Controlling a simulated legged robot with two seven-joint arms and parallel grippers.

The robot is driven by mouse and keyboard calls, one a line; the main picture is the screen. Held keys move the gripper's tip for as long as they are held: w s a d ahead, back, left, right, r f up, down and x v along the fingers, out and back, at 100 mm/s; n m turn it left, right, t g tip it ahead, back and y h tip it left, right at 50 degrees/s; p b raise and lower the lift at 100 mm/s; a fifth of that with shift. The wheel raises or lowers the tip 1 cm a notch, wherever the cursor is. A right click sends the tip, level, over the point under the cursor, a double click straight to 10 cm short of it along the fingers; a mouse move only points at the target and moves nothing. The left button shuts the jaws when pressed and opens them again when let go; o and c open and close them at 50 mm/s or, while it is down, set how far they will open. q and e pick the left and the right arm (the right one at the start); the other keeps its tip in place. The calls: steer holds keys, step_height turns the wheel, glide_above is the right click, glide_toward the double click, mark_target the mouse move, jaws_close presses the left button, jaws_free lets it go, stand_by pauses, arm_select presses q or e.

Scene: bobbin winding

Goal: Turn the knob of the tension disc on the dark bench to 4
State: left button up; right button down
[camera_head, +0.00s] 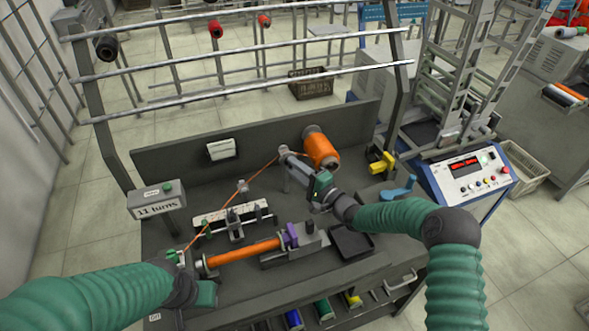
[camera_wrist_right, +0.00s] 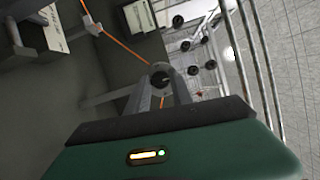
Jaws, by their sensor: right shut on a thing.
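The tension disc (camera_head: 284,149) is a small pale round part at the back of the dark bench (camera_head: 365,125), with orange thread running to it. My right gripper (camera_head: 288,158) reaches it from the front right and is shut on its knob. In the right wrist view the fingers (camera_wrist_right: 166,96) close around the dark round knob (camera_wrist_right: 160,79). The fingers hide its marks, so I cannot read its setting. My left gripper (camera_head: 180,268) is at the bench's front left, by the left end of the orange bobbin (camera_head: 245,251); its jaws are too unclear to judge.
A large orange spool (camera_head: 321,148) stands just right of the disc. A sign reading "11 turns" (camera_head: 158,206) stands at the left. A black tray (camera_head: 351,242) lies below my right forearm. A control box with a red display (camera_head: 466,170) is at the right.

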steer(key=shift+d+f, duration=0.1)
steer(key=shift+f, duration=0.2)
steer(key=c, duration=1.5)
jaws_free()
steer(key=o, duration=0.4)
steer(key=shift+d+r, duration=0.1)
steer(key=shift+r, duration=0.05)
steer(key=v, duration=1.6)
steer(key=shift+s+d, duration=0.25)
steer(key=shift+d, duration=0.1)
steer(key=shift+c, duration=0.4)
